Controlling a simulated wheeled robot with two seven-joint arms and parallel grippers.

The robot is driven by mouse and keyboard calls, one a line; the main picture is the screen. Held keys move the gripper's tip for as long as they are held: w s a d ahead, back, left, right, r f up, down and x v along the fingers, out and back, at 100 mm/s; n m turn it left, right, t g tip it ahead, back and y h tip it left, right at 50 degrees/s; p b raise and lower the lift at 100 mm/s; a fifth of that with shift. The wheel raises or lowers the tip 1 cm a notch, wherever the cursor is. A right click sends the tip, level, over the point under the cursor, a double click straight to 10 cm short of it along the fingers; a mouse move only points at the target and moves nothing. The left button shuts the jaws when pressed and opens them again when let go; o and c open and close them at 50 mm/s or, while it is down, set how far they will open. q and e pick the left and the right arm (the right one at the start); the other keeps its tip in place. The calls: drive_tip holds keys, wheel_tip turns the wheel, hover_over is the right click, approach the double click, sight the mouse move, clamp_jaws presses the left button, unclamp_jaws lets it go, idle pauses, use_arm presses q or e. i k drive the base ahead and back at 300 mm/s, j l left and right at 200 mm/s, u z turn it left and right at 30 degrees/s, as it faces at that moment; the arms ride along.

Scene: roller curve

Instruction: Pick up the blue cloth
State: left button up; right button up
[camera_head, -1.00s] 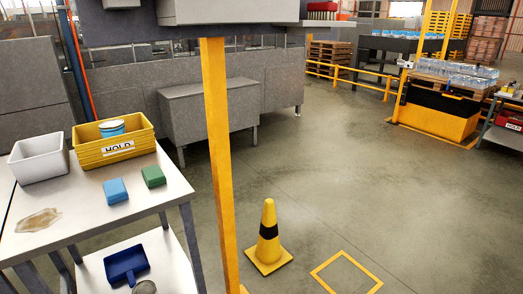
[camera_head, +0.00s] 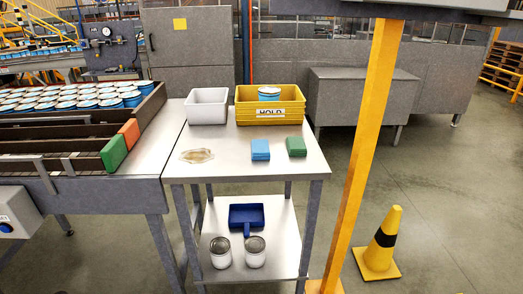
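The blue cloth (camera_head: 260,150) lies folded on the small metal table (camera_head: 228,170), near its front edge. A green cloth (camera_head: 296,146) lies just to its right, with a narrow gap between them. A brownish spill (camera_head: 197,156) is on the tabletop to the left of the blue cloth. Neither of my grippers shows in the head view, and nothing touches the blue cloth.
A yellow HOLD bin (camera_head: 270,115) with a blue-sided can and a white bin (camera_head: 207,106) stand behind the cloths. A yellow post (camera_head: 368,130) rises right of the table. A traffic cone (camera_head: 382,240) stands farther right. A can conveyor (camera_head: 70,150) adjoins the left.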

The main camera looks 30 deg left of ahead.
sight(260, 148)
drive_tip(key=u, duration=1.05)
